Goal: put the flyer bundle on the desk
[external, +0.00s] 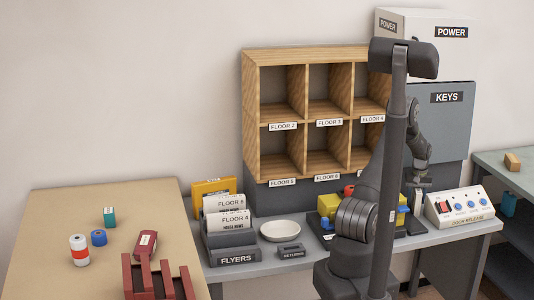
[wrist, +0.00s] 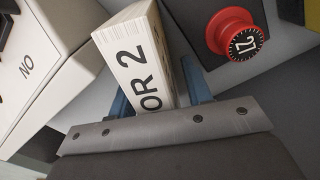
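My gripper (external: 421,184) is low over the right part of the grey counter, beside the door release box. In the wrist view its blue fingers (wrist: 160,98) are on both sides of a pale bundle (wrist: 136,62) marked "OR 2", and it appears shut on it. The bundle's lower end is hidden by the gripper, and the bundle is hard to make out in the external view. The tan desk (external: 60,225) is at the left. The flyers rack (external: 235,257) on the counter holds bundles marked FLOOR 6 and FLOOR 4.
On the desk are a white-red roll (external: 79,249), a blue ring (external: 98,237), a teal block (external: 109,217) and a dark red rack (external: 155,280). A white dish (external: 280,231) is on the counter. The door release box (external: 461,206) and a red knob (wrist: 236,34) are near my gripper.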

